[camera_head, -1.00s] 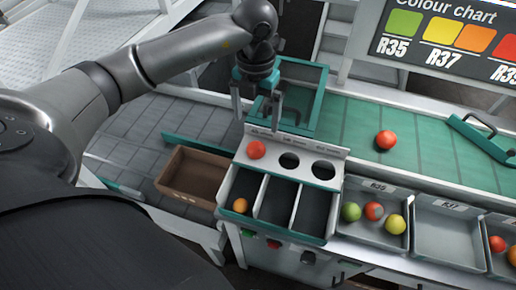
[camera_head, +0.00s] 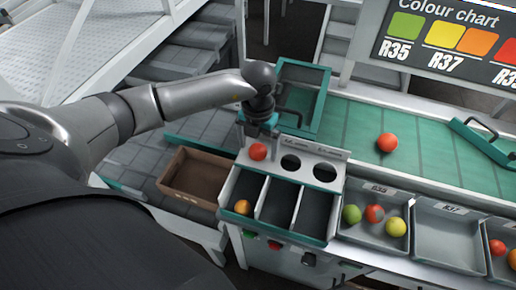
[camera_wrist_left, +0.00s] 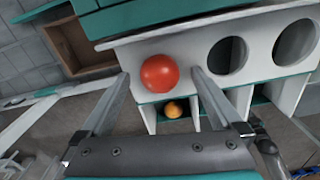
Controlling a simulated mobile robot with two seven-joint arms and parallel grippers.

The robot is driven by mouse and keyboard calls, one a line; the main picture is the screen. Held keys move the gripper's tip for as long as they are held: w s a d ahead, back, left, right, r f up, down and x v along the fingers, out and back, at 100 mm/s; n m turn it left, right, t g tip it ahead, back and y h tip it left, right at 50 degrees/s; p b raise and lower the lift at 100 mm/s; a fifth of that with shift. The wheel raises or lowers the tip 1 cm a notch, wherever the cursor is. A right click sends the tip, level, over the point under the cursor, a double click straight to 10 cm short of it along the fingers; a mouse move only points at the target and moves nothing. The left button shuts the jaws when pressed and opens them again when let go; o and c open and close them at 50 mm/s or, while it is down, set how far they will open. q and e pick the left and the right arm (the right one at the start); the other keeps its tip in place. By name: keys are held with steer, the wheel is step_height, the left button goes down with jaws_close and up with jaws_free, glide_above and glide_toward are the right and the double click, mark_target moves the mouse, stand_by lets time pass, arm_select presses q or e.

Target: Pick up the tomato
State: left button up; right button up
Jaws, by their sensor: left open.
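A red tomato (camera_head: 258,152) sits in the leftmost of three round holes in a white sloping panel (camera_head: 310,154). My left gripper (camera_head: 258,138) is open right at this tomato. In the left wrist view the red tomato (camera_wrist_left: 160,73) shows between the two finger tips, with no clear grip on it. Another red tomato (camera_head: 386,142) lies alone on the green belt to the right. My right gripper does not show.
Below the panel are three slots; the left one holds an orange tomato (camera_head: 242,207). A brown box (camera_head: 196,178) stands to the left. A grey tray (camera_head: 372,222) holds several tomatoes, beside an empty tray (camera_head: 448,240). The green belt (camera_head: 450,150) is mostly clear.

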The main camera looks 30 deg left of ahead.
arm_select(q)
steer(key=shift+c, duration=0.3)
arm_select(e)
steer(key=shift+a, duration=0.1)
arm_select(q)
steer(key=c, duration=0.9)
steer(key=shift+r, duration=0.15)
steer(key=shift+c, duration=0.2)
